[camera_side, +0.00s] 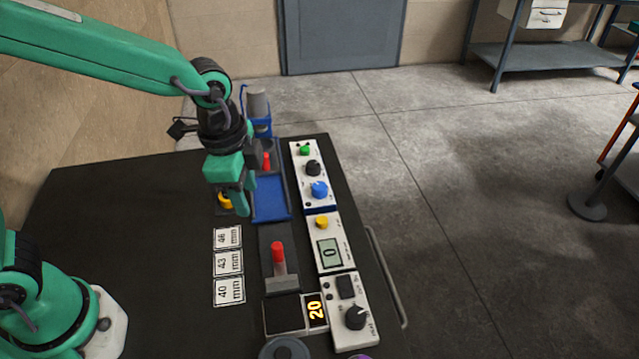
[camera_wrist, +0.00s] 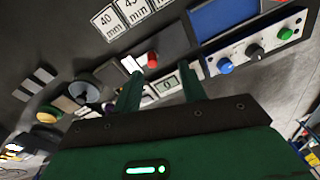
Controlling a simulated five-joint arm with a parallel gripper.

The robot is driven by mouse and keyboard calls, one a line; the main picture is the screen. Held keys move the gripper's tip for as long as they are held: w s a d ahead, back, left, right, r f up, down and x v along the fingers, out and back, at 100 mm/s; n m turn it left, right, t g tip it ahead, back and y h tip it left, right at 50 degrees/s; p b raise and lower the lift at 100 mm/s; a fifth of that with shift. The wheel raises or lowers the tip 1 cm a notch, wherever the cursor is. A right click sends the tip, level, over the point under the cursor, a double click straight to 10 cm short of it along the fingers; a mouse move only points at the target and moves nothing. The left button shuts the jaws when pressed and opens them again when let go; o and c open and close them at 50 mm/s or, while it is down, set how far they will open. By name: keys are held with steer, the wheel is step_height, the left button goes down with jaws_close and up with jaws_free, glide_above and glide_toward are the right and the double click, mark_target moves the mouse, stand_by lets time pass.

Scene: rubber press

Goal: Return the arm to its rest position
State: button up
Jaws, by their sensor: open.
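My gripper (camera_side: 244,205) is green and points down above the dark table (camera_side: 130,205), just left of the blue plate (camera_side: 270,198). In the wrist view my gripper (camera_wrist: 161,88) shows two green fingers spread apart, with nothing held between them. The red-knobbed device (camera_side: 278,252) stands nearer the camera and to the right of the gripper, apart from it. Part of the yellow knob (camera_side: 225,201) is hidden behind the gripper.
Control panels (camera_side: 333,254) with knobs and a display reading 0 line the table's right side. Labels (camera_side: 229,263) for 40, 43 and 46 mm lie left of the red-knobbed device. A grey cylinder in a blue holder (camera_side: 258,105) stands at the back. The table's left part is clear.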

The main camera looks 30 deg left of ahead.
steer(key=s+a+r+n+t, duration=0.2)
steer(key=s+a+r+n, duration=0.2)
steer(key=s+a+n, duration=0.1)
steer(key=s+a+r+n+t, duration=0.2)
steer(key=s+a+r+n, duration=0.3)
steer(key=a+n, duration=0.2)
steer(key=shift+a+t, duration=0.3)
steer(key=shift+a, duration=0.85)
